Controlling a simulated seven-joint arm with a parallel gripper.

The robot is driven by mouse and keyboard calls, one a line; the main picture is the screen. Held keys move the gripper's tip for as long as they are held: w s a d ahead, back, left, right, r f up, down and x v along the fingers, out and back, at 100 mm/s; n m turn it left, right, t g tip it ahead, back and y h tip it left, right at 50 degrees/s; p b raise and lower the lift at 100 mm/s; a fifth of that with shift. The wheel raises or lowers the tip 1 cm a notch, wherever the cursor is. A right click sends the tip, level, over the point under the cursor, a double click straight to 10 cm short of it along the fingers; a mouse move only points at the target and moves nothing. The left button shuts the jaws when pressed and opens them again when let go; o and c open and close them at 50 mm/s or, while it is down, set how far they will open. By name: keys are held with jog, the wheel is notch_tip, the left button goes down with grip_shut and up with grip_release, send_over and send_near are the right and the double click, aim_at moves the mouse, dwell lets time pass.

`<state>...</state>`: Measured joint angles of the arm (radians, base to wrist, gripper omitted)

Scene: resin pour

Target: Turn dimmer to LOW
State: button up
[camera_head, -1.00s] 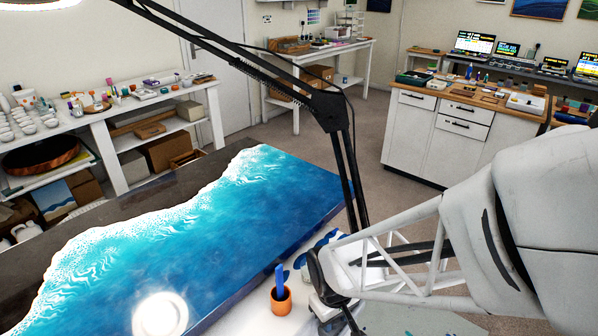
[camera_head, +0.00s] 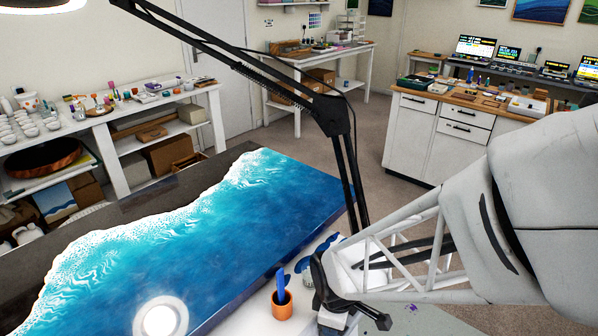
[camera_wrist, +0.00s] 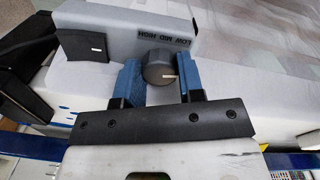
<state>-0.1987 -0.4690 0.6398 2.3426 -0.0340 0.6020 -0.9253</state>
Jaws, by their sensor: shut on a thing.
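The dimmer is a grey box (camera_wrist: 125,42) with small lettering for LOW, MID and HIGH on its side, in the wrist view. Its round dark knob (camera_wrist: 156,66) carries a short pale mark on the side facing the camera. My gripper (camera_wrist: 160,78) has its two blue fingers on either side of the knob and is shut on it. Which setting the mark points to I cannot tell. In the head view my arm reaches in from the right, and the dimmer is not clearly visible there.
A black lamp arm (camera_head: 333,118) stands close beside my arm. A blue resin slab (camera_head: 210,235) fills the left foreground. An orange cup (camera_head: 282,305) with blue tools stands near my wrist. A white cabinet (camera_head: 437,138) stands behind, across open floor.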

jog(key=shift+n, duration=0.6)
jog(key=o, duration=0.6)
jog(key=shift+o, duration=0.2)
jog(key=shift+r, duration=0.15)
jog(key=shift+s+r, duration=0.1)
jog(key=shift+r, duration=3.65)
